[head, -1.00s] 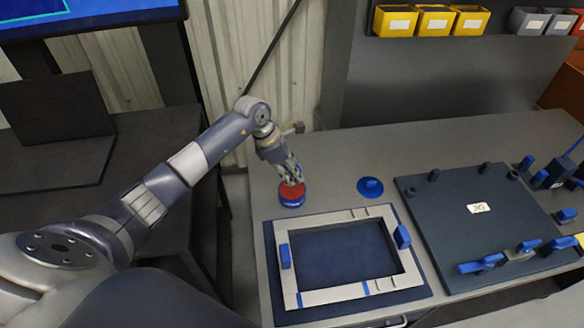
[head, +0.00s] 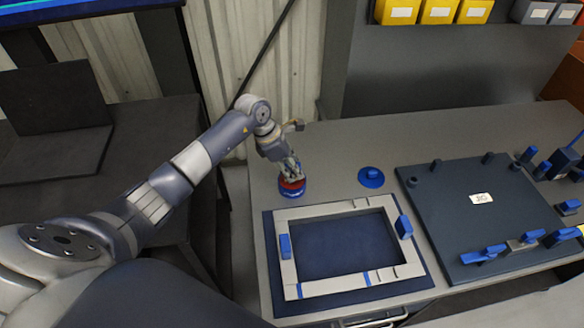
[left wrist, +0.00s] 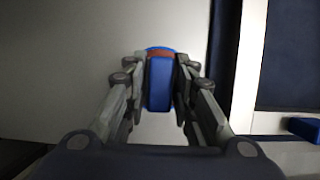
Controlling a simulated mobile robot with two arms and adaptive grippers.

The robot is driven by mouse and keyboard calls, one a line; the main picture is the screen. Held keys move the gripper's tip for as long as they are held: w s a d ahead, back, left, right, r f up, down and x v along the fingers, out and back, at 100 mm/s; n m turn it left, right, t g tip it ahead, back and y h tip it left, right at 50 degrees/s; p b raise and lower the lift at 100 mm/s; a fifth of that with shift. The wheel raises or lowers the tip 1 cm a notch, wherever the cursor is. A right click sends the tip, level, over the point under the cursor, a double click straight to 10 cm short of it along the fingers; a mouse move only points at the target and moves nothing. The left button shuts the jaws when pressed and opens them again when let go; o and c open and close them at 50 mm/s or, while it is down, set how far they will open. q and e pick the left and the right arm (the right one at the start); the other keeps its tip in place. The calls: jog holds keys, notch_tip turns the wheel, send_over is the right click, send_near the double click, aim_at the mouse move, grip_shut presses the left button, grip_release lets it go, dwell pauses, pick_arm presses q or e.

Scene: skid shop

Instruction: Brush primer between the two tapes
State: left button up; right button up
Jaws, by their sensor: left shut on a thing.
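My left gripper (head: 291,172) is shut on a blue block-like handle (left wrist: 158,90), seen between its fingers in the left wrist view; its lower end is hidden. I cannot tell how far the held thing reaches into the pot. A light grey rectangular frame (head: 340,288) lies on a dark blue mat (head: 425,283). Its near bar carries two narrow blue tape strips, a left one (head: 299,290) and a right one (head: 367,279). My right gripper is out of view.
Blue blocks sit on the frame's left (head: 285,246) and right (head: 404,227) sides. A blue disc with a knob (head: 371,177) lies behind the frame. A dark jig plate (head: 450,205) with blue clamps fills the right side. Bare grey bench (head: 330,150) lies around the pot.

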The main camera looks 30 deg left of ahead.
aim_at(299, 165)
pick_arm(q)
jog(key=shift+f+b, duration=0.5)
dwell(0.4)
jog(key=shift+f, duration=0.1)
dwell(1.4)
jog(key=shift+r+p, duration=1.8)
jog(key=shift+r, duration=1.8)
